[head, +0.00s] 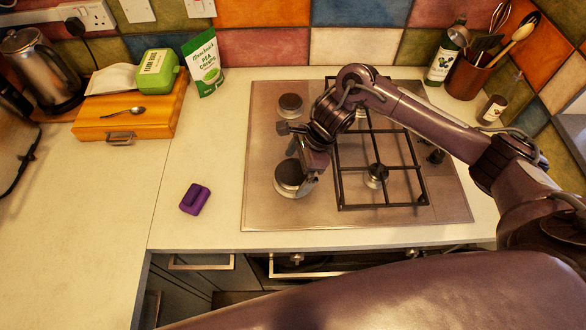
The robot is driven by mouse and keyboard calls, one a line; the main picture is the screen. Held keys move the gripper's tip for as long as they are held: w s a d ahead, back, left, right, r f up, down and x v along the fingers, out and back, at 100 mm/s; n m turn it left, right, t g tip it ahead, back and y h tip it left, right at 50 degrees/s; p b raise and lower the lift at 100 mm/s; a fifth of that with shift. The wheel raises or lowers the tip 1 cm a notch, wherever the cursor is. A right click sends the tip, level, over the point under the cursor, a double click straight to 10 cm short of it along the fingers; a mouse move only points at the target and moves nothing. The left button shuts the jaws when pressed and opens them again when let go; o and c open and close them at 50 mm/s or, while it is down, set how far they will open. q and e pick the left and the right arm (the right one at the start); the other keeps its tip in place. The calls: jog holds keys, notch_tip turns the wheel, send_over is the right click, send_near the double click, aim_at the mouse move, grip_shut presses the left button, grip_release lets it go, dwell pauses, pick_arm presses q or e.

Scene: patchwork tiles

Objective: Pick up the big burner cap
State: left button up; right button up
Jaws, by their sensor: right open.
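The big burner cap (289,174) is a dark round disc on the large front-left burner of the steel hob (268,215). No pan grate covers that side. My right gripper (301,170) is open over this burner, its fingers pointing down. One finger shows near the burner's right edge and hides part of it. I cannot tell whether the fingers touch the cap. My left gripper is not in view.
A black grate (383,205) covers the hob's right half, under my right arm. A smaller burner (290,106) is behind. A purple block (195,199) lies left of the hob. A wooden box (125,125) and kettle (40,70) stand back left; a bottle (446,55) stands back right.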

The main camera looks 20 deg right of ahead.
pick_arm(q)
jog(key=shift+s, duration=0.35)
pick_arm(e)
jog(key=c, duration=0.9)
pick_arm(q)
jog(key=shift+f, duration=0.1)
pick_arm(e)
jog(key=shift+c, duration=0.2)
